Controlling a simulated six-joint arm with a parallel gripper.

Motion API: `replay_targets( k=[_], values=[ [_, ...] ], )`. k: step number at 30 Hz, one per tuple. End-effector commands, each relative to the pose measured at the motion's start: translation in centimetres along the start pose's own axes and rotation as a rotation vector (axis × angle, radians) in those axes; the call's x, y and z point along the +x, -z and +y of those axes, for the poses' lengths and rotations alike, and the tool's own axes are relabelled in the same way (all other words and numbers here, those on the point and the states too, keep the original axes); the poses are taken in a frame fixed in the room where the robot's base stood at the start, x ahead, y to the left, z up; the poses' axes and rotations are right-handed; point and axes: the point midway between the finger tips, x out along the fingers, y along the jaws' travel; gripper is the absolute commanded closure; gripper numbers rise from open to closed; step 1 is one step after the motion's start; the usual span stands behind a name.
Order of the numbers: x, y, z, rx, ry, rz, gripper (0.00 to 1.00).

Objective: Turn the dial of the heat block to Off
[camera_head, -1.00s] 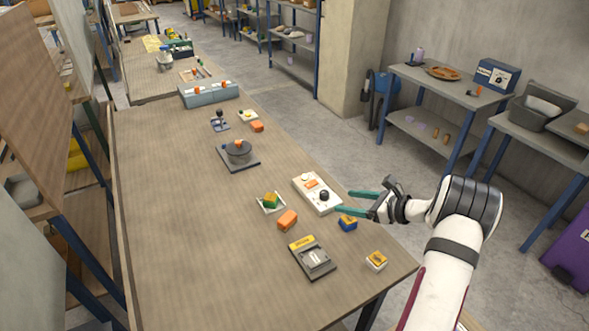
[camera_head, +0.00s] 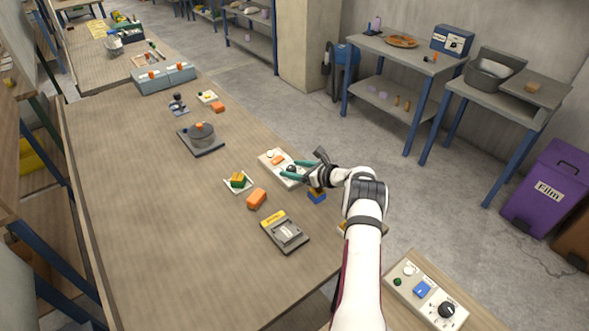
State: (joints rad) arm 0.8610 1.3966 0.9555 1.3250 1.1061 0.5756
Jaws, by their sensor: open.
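A white box (camera_head: 267,158) with an orange block on top and a black dial (camera_head: 291,168) lies near the right edge of the table; it looks like the heat block. My gripper (camera_head: 283,169) is open over its near end. The teal fingers appear on either side of the black dial, pointing left. I cannot tell whether they touch it or hover above it. The dial's marks and setting are too small to read, and the gripper hides part of the box.
A blue and yellow block (camera_head: 317,197) sits just below my gripper. An orange block (camera_head: 257,198), a green and yellow block (camera_head: 238,180) and a grey device (camera_head: 285,232) lie nearby. Another white control panel (camera_head: 405,284) with a black knob is at bottom right.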

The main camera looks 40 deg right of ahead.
Motion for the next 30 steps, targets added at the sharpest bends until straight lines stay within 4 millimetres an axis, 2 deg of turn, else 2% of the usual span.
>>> replay_targets(
  k=[5, 6, 17, 23, 30],
  values=[
    [0.0, 0.0, 0.0, 0.0, 0.0, 0.0, 0.31],
    [0.0, 0.01, 0.0, 0.0, 0.0, 0.0, 0.34],
    [-0.02, 0.01, 0.02, 0.0, -0.001, 0.0, 0.99],
    [0.04, -0.03, -0.04, -0.006, -0.012, -0.003, 1.0],
    [0.08, -0.1, -0.25, -0.046, -0.105, -0.006, 1.0]
  ],
)
